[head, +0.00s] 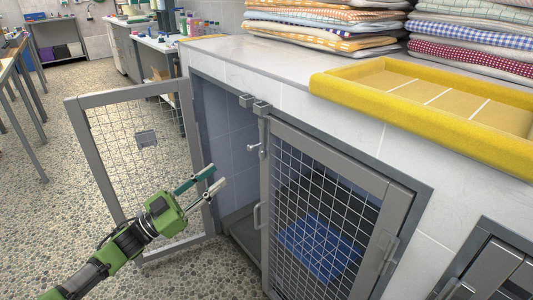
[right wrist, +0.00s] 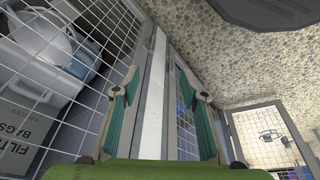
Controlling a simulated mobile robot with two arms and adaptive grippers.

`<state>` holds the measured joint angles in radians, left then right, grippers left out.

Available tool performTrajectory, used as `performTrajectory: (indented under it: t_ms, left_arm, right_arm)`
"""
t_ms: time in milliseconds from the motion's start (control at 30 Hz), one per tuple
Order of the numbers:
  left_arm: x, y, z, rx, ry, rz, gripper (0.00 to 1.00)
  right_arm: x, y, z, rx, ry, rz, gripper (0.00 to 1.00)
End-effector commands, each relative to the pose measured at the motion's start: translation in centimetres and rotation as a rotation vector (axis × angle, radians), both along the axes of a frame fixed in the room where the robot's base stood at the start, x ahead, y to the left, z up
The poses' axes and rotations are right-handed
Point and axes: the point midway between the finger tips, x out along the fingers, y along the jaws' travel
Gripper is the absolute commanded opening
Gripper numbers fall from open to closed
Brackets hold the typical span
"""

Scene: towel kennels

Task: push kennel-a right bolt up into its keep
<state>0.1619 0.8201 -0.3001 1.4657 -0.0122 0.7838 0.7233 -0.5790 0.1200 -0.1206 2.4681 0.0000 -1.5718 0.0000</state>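In the head view a kennel has its left mesh door (head: 88,150) swung open and its right mesh door (head: 389,222) shut in the frame. A metal bolt (head: 264,135) with a small knob (head: 253,147) stands upright at the top left corner of the right door. Metal keeps (head: 262,108) sit on the frame above it; I cannot tell whether the bolt tip is in one. My left gripper (head: 220,173) is open and empty, left of and below the knob, apart from it. My right gripper (right wrist: 163,84) shows only in its wrist view, open with nothing visible between its fingers.
A blue item (head: 318,248) lies behind the right door's mesh. A yellow tray (head: 420,112) and towel stacks (head: 325,28) stand on the counter. Another kennel frame (head: 490,270) is at lower right. The right wrist view shows a box marked BAGS (right wrist: 28,128) behind mesh.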

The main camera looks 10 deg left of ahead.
Motion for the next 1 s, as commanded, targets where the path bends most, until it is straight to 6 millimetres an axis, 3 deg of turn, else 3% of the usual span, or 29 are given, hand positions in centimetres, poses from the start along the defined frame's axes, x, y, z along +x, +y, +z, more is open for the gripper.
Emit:
performTrajectory:
  t_ms: [267,700,1000]
  left_arm:
    - [1.8,-2.1,1.7,-0.003,-0.014,-0.013,0.30]
    - [7.9,-7.5,4.8,-0.001,-0.010,-0.009,0.30]
    - [9.3,-8.8,5.5,0.000,-0.007,-0.008,0.30]
  right_arm:
    - [0.0,0.0,0.1,0.001,-0.004,0.000,0.40]
    - [4.2,1.2,1.0,0.035,-0.174,0.014,0.40]
    - [5.4,1.6,1.6,0.045,-0.224,0.017,0.40]
